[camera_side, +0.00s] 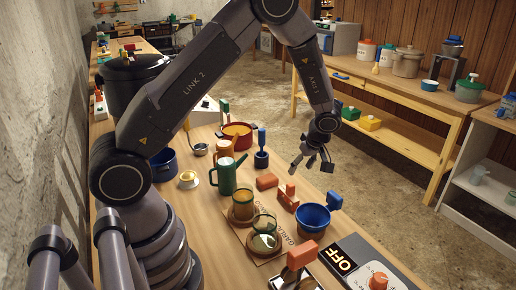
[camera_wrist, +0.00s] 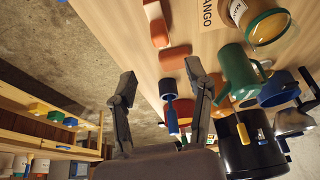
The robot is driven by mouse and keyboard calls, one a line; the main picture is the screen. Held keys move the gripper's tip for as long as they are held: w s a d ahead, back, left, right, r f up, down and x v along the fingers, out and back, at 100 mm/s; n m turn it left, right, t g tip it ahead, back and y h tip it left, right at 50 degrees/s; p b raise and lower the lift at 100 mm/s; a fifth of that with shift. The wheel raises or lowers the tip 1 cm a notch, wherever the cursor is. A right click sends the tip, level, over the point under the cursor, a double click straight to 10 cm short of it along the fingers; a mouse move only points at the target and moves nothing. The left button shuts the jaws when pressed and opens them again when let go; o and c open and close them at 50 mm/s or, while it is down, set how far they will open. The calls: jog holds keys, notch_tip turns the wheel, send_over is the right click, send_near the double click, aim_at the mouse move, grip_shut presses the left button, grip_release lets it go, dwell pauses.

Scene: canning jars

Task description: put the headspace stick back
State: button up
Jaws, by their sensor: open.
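My gripper (camera_side: 311,160) is open and empty, raised above the right edge of the bench. Its spread fingers also show in the wrist view (camera_wrist: 160,78). A blue-handled tool (camera_side: 262,138) stands upright in a dark blue base, left of my gripper in the side view. In the wrist view this blue tool (camera_wrist: 168,89) appears between the fingers, apart from both. An orange block (camera_side: 266,181) lies nearby, and a longer orange piece (camera_side: 288,198) with an upright part is beside it. I cannot tell for certain which piece is the headspace stick.
A green jug (camera_side: 226,176), glass jars (camera_side: 263,232) on a lettered board and a blue bowl (camera_side: 312,217) with a blue handle stand close by. A red pot (camera_side: 237,134) is behind. A switch panel marked OFF (camera_side: 341,263) is at front. Open floor lies right of the bench.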

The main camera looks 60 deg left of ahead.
jog(key=s+d+r+m+t+h, duration=0.1)
jog(key=s+r+m, duration=0.25)
jog(key=r, duration=0.55)
jog(key=s+r+m+t, duration=0.1)
jog(key=s+r+m, duration=0.3)
jog(key=r, duration=0.5)
jog(key=s+d+r+m+t+h, duration=0.1)
jog(key=s+r+m, duration=0.3)
jog(key=s, duration=0.6)
jog(key=s+d+r+m+t+h, duration=0.2)
jog(key=s+m, duration=0.4)
jog(key=s, duration=0.4)
notch_tip(320, 180, up, 2)
jog(key=shift+d+r+t, duration=0.25)
jog(key=shift+d+t, duration=0.05)
jog(key=shift+d, duration=0.5)
jog(key=shift+w+m, duration=0.1)
jog(key=shift+m, duration=0.15)
